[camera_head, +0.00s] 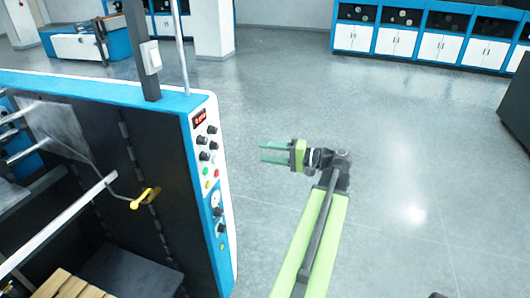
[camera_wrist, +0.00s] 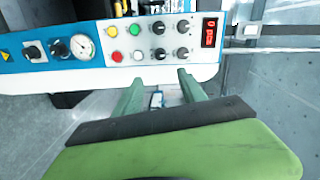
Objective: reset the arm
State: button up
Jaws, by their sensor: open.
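My gripper (camera_head: 272,153) is at the end of my green arm, in the middle of the head view. Its two green fingers point left toward the laminating machine's control panel (camera_head: 207,160), with a gap between them and the panel. The fingers are apart with nothing between them. In the wrist view my gripper (camera_wrist: 161,88) also shows open and empty, below the panel (camera_wrist: 150,42) with its knobs, coloured buttons, gauge and red display. My arm reaches forward from the bottom of the head view.
The blue and black machine (camera_head: 160,165) fills the left side, with a yellow-handled crank (camera_head: 145,198) and wooden slats (camera_head: 70,286) inside it. Blue and white cabinets (camera_head: 440,45) line the back right. The grey floor (camera_head: 400,140) right of my arm is clear.

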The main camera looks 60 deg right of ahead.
jog(key=w+a+f+n+g+y+b, duration=0.25)
jog(key=w+a+f+g, duration=0.25)
jog(key=w+a+f, duration=0.55)
jog(key=w+a+f+n+g+y+b, duration=0.1)
jog(key=w+a+f+n+g+b, duration=0.2)
jog(key=w+a+f, duration=0.7)
jog(key=a+f+n+g+h+b, duration=0.1)
jog(key=a+f+n+g+h, duration=0.1)
jog(key=a, duration=0.8)
jog(key=s+a+f+n+g+h+b, duration=0.1)
jog(key=a+f+n+g+h+b, duration=0.1)
jog(key=a+f, duration=0.4)
jog(key=a+f+n+g+h+b, duration=0.2)
jog(key=a+f+n+g+h, duration=0.1)
jog(key=a, duration=1.1)
jog(key=shift+s+a+f+g+h, duration=0.15)
jog(key=shift+a+f+g+h, duration=0.25)
jog(key=shift+f+g+h, duration=0.35)
